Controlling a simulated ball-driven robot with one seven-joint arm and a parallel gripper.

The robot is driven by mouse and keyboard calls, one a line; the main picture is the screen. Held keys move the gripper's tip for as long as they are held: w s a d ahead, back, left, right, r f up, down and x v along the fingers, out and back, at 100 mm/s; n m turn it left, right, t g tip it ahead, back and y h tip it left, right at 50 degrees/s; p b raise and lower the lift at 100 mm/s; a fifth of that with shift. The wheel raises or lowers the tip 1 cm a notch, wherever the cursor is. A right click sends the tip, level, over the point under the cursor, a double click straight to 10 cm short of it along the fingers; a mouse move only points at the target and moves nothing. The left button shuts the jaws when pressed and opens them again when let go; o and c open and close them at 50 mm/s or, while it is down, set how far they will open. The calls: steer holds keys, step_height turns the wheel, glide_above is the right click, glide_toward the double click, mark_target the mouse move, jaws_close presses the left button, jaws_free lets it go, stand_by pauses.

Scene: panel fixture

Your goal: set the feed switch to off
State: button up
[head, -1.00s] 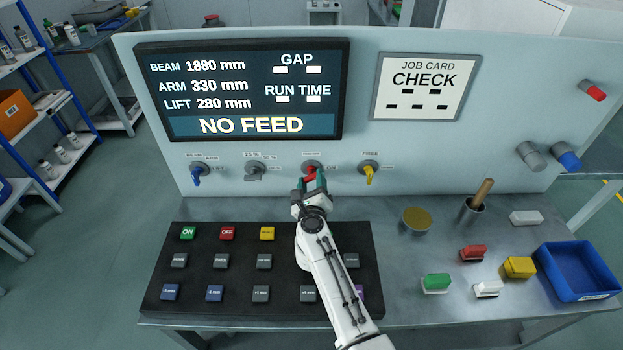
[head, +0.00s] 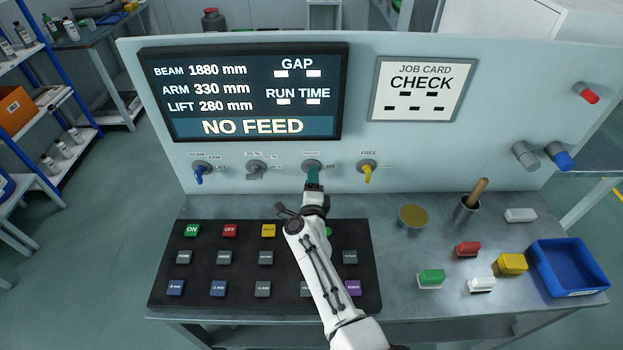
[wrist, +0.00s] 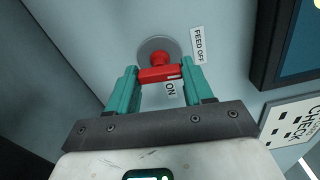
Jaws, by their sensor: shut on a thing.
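The red feed switch shows in the wrist view (wrist: 160,73) on a round grey base, with a "FEED OFF" label (wrist: 198,45) at its right and an "ON" label (wrist: 171,88) below it. A white mark is at the right end of its red handle, on the side of the "FEED OFF" label. My gripper (wrist: 158,76) has its green fingers shut on the handle, one at each end. In the head view my gripper (head: 313,177) reaches the panel at the switch, and its fingers hide the red handle there.
A blue switch (head: 199,175), a grey switch (head: 255,171) and a yellow switch (head: 367,173) sit along the same panel row. The screen (head: 252,127) reads "NO FEED". A black button board (head: 170,271) lies below my arm.

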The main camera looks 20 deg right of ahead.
steer(key=shift+n, duration=0.6)
steer(key=o, duration=1)
steer(key=shift+o, duration=0.2)
steer(key=p+v, duration=0.2)
steer(key=v, duration=0.8)
steer(key=shift+s+a, duration=0.15)
steer(key=shift+s, duration=0.25)
